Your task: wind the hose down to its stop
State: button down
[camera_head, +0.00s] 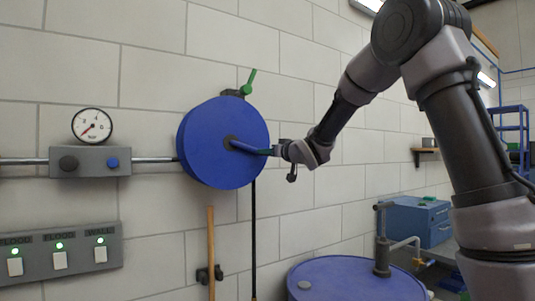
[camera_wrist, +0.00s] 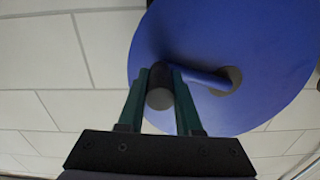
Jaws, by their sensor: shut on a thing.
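A round blue hose reel (camera_head: 222,143) is mounted on the tiled wall, left of centre in the head view. A blue crank arm (camera_head: 250,148) runs from its hub out to the right, and it also shows in the wrist view (camera_wrist: 203,79). My gripper (camera_head: 277,151) is at the outer end of this crank. In the wrist view my gripper (camera_wrist: 160,95) has its green fingers on both sides of a dark round crank handle (camera_wrist: 160,88), shut on it. A black hose (camera_head: 254,235) hangs straight down below the reel. Its lower end and any stop are hidden or out of view.
A green lever (camera_head: 249,82) sits at the reel's top. A gauge (camera_head: 92,126) and a grey valve box (camera_head: 90,162) are to the left, above a switch panel (camera_head: 60,255). A wooden pole (camera_head: 211,250) stands below. A blue drum (camera_head: 355,281) with a pump is at lower right.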

jog(key=shift+f, duration=0.1)
dwell(0.4)
jog(key=shift+s+a+f+m, duration=0.65)
jog(key=shift+a+f+m, duration=0.45)
jog(key=shift+m, duration=0.7)
jog(key=shift+s+a+f+m, duration=0.8)
jog(key=shift+f+m, duration=0.65)
jog(key=shift+m, duration=0.35)
jog(key=shift+s+a+f+m, duration=0.55)
jog(key=shift+a+f+m, duration=0.6)
jog(key=shift+m, duration=0.65)
jog(key=shift+f, duration=0.1)
jog(key=c, duration=0.6)
grip_release()
jog(key=shift+d, duration=0.1)
jog(key=shift+s, duration=0.1)
